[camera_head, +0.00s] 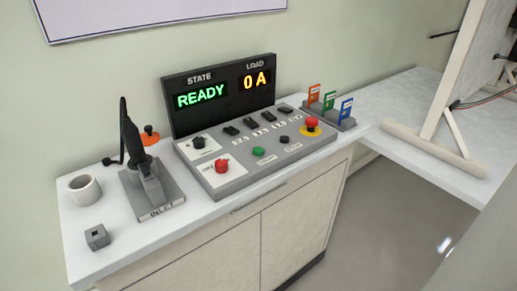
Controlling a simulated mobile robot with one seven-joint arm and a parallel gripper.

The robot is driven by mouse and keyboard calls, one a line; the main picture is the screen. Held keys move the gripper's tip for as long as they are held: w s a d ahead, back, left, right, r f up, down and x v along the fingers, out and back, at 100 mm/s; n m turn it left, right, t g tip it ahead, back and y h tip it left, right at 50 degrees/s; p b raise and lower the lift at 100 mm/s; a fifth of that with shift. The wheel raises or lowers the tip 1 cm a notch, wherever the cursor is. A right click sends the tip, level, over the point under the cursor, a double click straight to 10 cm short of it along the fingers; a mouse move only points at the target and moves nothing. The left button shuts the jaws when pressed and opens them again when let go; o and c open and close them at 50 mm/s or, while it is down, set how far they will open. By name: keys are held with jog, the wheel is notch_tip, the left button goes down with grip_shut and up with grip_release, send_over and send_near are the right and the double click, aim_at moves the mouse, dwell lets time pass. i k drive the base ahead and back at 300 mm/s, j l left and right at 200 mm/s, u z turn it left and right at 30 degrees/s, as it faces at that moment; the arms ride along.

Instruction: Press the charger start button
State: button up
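The charger panel (235,188) is a grey sloped box on the white counter. Its display (219,96) reads "STATE READY" in green and "LOAD 0 A" in orange. A round green button (258,151), likely the start button, sits near the panel's front edge; its label is too small to read. A black button (284,140) is to its right. A red mushroom button (312,123) on a yellow ring is farther right. My gripper is not in view.
A red knob (222,167), a black knob (199,142) and several black switches share the panel. A black connector (146,178) stands in the "INLET" holder at left. A mug (84,190) and a small grey block (97,237) are nearby. Coloured tags (330,100) stand right.

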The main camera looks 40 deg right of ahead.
aim_at(257, 151)
jog(key=j+z, duration=0.8)
jog(key=j, duration=0.15)
jog(key=j+z, duration=0.4)
jog(key=i+j, duration=0.3)
jog(key=i, duration=0.1)
